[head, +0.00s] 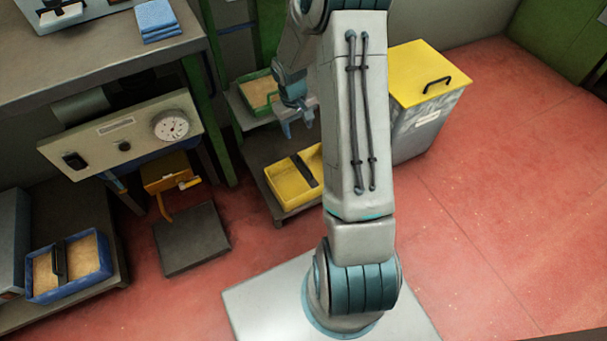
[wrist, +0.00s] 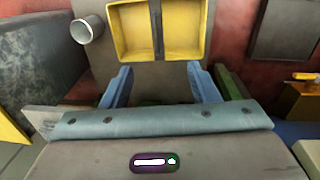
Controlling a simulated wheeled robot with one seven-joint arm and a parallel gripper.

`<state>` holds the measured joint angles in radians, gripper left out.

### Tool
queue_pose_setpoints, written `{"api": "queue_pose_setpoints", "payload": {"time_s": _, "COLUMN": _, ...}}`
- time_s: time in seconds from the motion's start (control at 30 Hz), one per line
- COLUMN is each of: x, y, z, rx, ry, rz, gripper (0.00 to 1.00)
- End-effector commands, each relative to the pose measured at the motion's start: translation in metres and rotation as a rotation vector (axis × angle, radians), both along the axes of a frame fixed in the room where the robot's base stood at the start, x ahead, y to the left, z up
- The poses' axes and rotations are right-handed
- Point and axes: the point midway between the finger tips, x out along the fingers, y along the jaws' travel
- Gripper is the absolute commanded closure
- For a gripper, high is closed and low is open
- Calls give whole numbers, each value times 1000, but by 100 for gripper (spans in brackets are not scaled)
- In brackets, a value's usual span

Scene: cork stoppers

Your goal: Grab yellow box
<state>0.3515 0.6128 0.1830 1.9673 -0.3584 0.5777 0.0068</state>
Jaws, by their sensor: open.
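The yellow box (head: 287,187) sits on the lower shelf of a small grey stand, its right part hidden behind my arm in the head view. It looks open-topped and empty, with a dark bar across its middle. My gripper (head: 297,128) is above the stand, apart from the box. In the wrist view, my gripper (wrist: 160,75) has its two blue fingers spread with nothing between them.
A green-rimmed tray (head: 262,93) is on the stand's upper shelf. A metal cup (wrist: 86,30) is left of the box in the wrist view. A grey bin with a yellow lid (head: 418,72) stands right of my arm. A blue two-part box (head: 68,290) is at lower left. Red floor at right is clear.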

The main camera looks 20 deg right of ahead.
Motion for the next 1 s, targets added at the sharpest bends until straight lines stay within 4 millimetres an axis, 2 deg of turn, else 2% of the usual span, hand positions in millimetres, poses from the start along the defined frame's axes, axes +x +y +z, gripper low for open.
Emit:
{"api": "queue_pose_setpoints", "payload": {"time_s": 0.03, "x": 6, "y": -8, "z": -22, "rx": 14, "ry": 9, "rz": -2, "gripper": 45}}
{"api": "queue_pose_setpoints", "payload": {"time_s": 0.1, "x": 13, "y": -16, "z": -48, "rx": 30, "ry": 13, "rz": 0, "gripper": 45}}
{"api": "queue_pose_setpoints", "payload": {"time_s": 0.3, "x": 24, "y": -32, "z": -107, "rx": 71, "ry": 9, "rz": 1, "gripper": 45}}
{"api": "queue_pose_setpoints", "payload": {"time_s": 0.57, "x": 27, "y": -37, "z": -142, "rx": 91, "ry": 4, "rz": 2, "gripper": 45}}
{"api": "queue_pose_setpoints", "payload": {"time_s": 0.8, "x": 27, "y": -37, "z": -190, "rx": 91, "ry": 5, "rz": 1, "gripper": 45}}
{"api": "queue_pose_setpoints", "payload": {"time_s": 1.0, "x": 27, "y": -37, "z": -217, "rx": 90, "ry": 3, "rz": 1, "gripper": 45}}
